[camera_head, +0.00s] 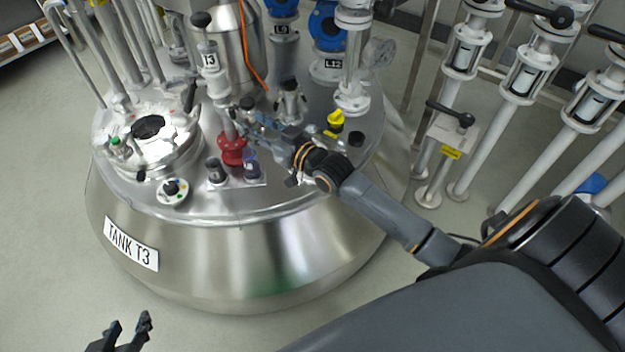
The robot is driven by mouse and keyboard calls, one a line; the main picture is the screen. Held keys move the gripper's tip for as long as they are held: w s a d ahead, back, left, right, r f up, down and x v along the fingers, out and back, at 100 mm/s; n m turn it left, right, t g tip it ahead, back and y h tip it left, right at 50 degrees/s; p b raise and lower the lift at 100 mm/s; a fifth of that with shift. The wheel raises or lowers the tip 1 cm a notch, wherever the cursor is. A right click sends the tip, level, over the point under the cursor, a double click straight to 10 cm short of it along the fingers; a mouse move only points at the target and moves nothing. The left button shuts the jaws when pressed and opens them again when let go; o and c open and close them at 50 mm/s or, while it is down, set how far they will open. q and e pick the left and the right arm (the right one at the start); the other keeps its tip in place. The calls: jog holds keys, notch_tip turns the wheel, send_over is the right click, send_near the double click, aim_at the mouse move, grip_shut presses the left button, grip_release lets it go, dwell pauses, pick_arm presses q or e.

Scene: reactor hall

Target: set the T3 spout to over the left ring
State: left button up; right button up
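The valve labelled T3 (209,62) stands on top of the steel tank, with a black knob above it. A thin pale pipe (228,126) runs down below it to a red flanged piece (232,150). A dark fitting (216,171) and a dark fitting with a bluish-purple top (251,166) stand just in front of the red piece; I cannot tell which part is the left ring. My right gripper (243,116) is at the pipe, just above the red piece; its fingertips are small and cluttered, so its grip is unclear. My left gripper (128,332) is open and empty, low in front of the tank.
White valve pipes (525,72) stand at right. The floor (45,200) at left is clear.

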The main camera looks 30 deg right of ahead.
jog(key=p+v, duration=0.1)
jog(key=v, duration=0.5)
jog(key=s+d+f+g+h+p, duration=0.1)
jog(key=s+f+p, duration=0.1)
jog(key=f, duration=0.3)
jog(key=s+d+f+m+g+h+p, duration=0.1)
jog(key=s+d+f+g+p, duration=0.1)
jog(key=f+p, duration=0.2)
jog(key=s+d+f+g+h+p, duration=0.1)
jog(key=s+f+g+p, duration=0.1)
jog(key=f, duration=0.6)
jog(key=shift+s+d+f+m+h+p, duration=0.25)
jog(key=shift+d+m+h+p, duration=0.15)
jog(key=shift+p, duration=0.4)
jog(key=shift+s+f+g, duration=0.3)
jog(key=shift+s+f, duration=0.15)
jog(key=shift+f, duration=0.1)
